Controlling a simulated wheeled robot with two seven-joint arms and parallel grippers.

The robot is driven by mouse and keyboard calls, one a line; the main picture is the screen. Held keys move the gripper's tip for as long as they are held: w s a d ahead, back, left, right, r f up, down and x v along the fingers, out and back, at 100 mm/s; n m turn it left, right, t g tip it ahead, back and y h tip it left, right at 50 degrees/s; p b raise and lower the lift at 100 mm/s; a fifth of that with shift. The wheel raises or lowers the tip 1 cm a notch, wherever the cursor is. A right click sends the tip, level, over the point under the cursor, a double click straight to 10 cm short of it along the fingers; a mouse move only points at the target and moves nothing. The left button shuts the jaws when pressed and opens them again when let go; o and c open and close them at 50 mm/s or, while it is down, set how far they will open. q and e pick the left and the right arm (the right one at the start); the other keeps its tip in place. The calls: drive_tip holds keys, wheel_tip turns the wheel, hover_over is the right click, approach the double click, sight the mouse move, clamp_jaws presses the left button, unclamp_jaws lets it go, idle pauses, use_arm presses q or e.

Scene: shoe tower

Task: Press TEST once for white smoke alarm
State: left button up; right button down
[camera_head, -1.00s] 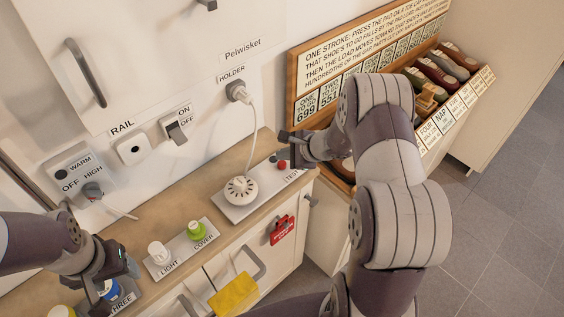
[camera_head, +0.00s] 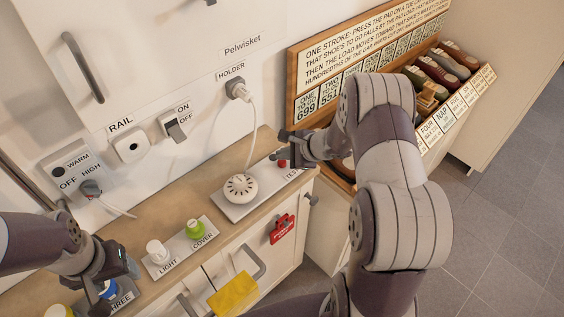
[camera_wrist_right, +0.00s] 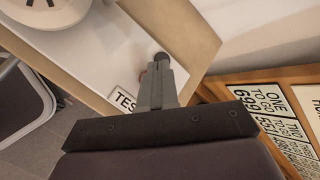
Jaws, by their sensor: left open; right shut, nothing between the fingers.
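The white smoke alarm (camera_head: 240,188) sits on a pale plate on the wooden counter, with a white cord running up to the wall. Its edge shows at the top left of the right wrist view (camera_wrist_right: 40,10). The TEST label (camera_head: 293,174) is at the plate's right end, near a red button (camera_head: 282,163) and a small dark knob (camera_head: 273,157). My right gripper (camera_head: 284,136) is shut and empty over that end. In the wrist view its fingertips (camera_wrist_right: 161,72) partly hide the red button; contact cannot be told. My left gripper (camera_head: 112,280) is open at the lower left.
A plate with LIGHT and COVER buttons (camera_head: 180,248) lies left of the alarm. Wall switches (camera_head: 174,128) and a WARM/HIGH dial (camera_head: 89,187) are behind. A yellow block (camera_head: 234,294) and red tag (camera_head: 282,229) are at the front. A shoe rack (camera_head: 440,75) stands right.

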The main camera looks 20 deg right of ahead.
sight(285, 163)
drive_tip(key=shift+f+b, duration=0.6)
drive_tip(key=shift+b, duration=0.05)
idle(0.8)
drive_tip(key=shift+r, duration=0.15)
drive_tip(key=shift+r+p, duration=0.55)
drive_tip(key=shift+r, duration=0.25)
drive_tip(key=shift+r, duration=0.1)
drive_tip(key=shift+r+p, duration=1.75)
drive_tip(key=shift+r, duration=0.7)
drive_tip(key=shift+f, duration=0.1)
